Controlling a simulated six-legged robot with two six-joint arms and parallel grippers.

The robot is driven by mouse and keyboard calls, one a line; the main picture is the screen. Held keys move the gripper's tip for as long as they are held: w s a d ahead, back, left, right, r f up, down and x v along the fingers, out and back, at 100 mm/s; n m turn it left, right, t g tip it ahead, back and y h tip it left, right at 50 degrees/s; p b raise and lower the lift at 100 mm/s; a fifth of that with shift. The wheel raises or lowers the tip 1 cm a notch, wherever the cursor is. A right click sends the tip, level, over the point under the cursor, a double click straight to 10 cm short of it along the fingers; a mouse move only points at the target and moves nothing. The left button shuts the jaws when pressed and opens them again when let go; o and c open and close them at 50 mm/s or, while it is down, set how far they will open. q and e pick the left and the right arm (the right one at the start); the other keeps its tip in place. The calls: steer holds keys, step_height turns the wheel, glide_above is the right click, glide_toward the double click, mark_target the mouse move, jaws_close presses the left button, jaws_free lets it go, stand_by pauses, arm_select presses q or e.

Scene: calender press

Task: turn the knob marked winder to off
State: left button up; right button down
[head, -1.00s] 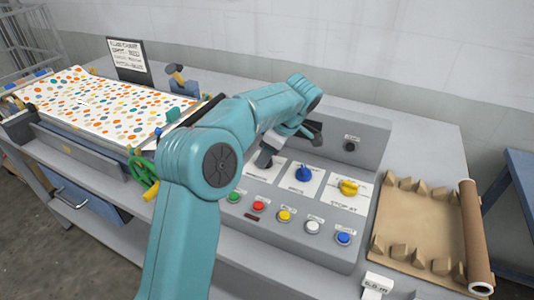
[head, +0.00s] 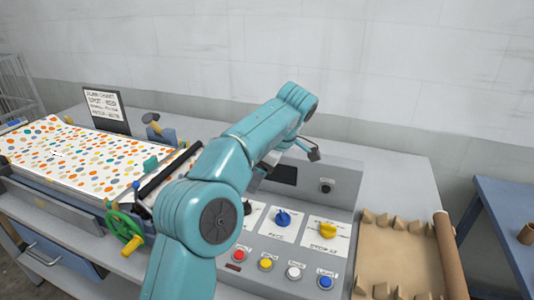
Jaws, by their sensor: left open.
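The control panel (head: 345,205) has a blue knob (head: 283,217) on a card that seems to read PACE and a yellow knob (head: 328,229) on a card that seems to read STOP AT. Left of them, a dark knob (head: 247,208) shows partly beside my arm. Its card is mostly hidden, and I cannot read winder on any label. My left gripper (head: 288,160) is open and empty above the back of the panel, partly hidden by its own arm. It is apart from the knobs. My right gripper is not in view.
Red, yellow, white and blue buttons (head: 325,281) line the panel front. A small dark knob (head: 327,186) sits on its back slope. A green handwheel (head: 124,229) and patterned sheet (head: 85,155) are at left. A cardboard tray (head: 400,260) and brown roll (head: 450,255) are at right.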

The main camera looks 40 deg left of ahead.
arm_select(q)
steer(key=p+v, duration=0.2)
steer(key=v, duration=0.3)
steer(key=shift+d+r, duration=0.15)
steer(key=shift+r, duration=0.25)
